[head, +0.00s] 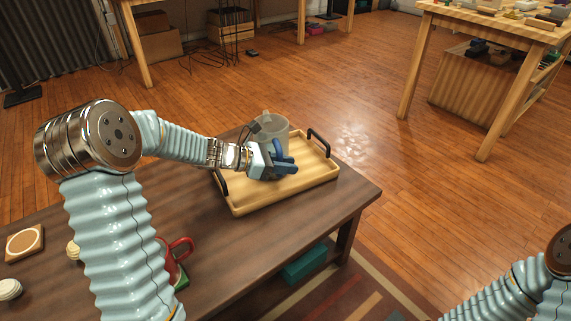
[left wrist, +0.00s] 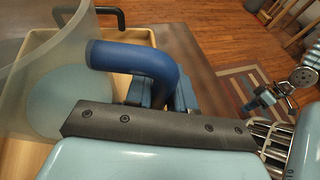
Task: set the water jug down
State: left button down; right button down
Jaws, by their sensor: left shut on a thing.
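The water jug (head: 272,132) is a translucent grey vessel with a blue handle (head: 278,150). It stands upright over the wooden tray (head: 290,194). My left gripper (head: 284,164) is shut on the blue handle. In the left wrist view, the jug's clear wall (left wrist: 40,65) fills the left side and the curved handle (left wrist: 130,58) runs down behind the dark gripper edge. My gripper and arm hide the jug's base in the head view, so I cannot tell whether it touches the tray.
The tray has dark raised handles (head: 319,142) and lies on a dark brown table (head: 235,245), near its far right corner. A red mug (head: 180,247) is partly hidden behind my left arm. A wooden coaster (head: 24,243) lies at left. The tray's right part is bare.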

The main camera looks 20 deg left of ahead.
pick_arm(q)
jog(key=shift+f, duration=0.25)
jog(key=c, duration=0.9)
grip_release()
jog(key=shift+f, duration=0.1)
jog(key=shift+a, duration=0.1)
jog(key=p+v, duration=0.1)
jog(key=v, duration=1.2)
jog(key=shift+s+a+r+p, duration=0.2)
jog(key=shift+s+r+p, duration=0.05)
jog(key=shift+s+p, duration=0.05)
